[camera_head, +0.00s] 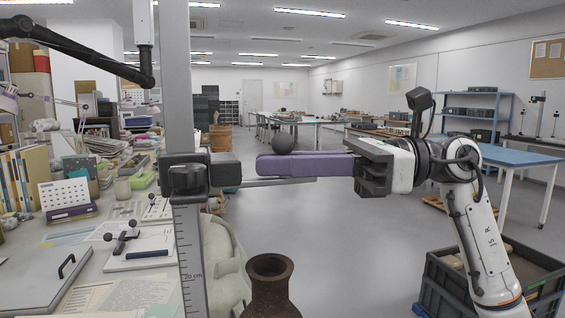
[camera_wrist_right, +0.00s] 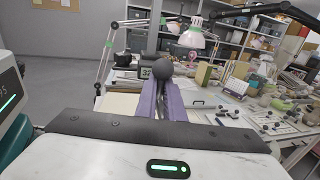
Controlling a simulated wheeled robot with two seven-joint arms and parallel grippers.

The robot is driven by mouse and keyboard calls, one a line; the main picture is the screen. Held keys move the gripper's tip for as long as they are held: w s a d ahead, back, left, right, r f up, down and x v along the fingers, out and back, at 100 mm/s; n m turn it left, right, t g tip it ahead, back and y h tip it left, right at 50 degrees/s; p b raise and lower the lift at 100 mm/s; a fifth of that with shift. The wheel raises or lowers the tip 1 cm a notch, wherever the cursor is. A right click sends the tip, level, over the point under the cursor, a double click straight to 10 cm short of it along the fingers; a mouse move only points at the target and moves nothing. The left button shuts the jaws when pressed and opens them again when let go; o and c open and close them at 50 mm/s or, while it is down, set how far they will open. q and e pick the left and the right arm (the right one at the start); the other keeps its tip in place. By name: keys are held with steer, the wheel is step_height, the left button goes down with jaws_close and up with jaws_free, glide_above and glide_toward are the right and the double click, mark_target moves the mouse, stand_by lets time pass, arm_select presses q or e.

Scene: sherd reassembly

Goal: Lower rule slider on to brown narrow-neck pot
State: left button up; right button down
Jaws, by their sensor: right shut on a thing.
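The brown narrow-neck pot (camera_head: 270,290) stands upright at the bottom middle of the head view, its lower part cut off by the frame. The rule slider (camera_head: 225,170) is a dark block on the upright rule (camera_head: 190,260), with a thin flat grey arm reaching right, well above the pot's mouth. My right gripper (camera_head: 262,165) has purple fingers reaching left over this arm, with a dark ball knob (camera_head: 283,143) above them. In the wrist view the knob (camera_wrist_right: 162,68) sits at the fingertips, shut on the slider's knob. My left gripper is not in view.
A cluttered bench (camera_head: 90,240) with papers, books and small tools fills the left. A pale lumpy object (camera_head: 222,265) is beside the rule, left of the pot. A dark crate (camera_head: 440,285) is at the lower right. Open floor lies behind the pot.

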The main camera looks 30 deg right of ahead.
mark_target(284, 268)
steer(key=shift+r, duration=0.15)
stand_by(0.6)
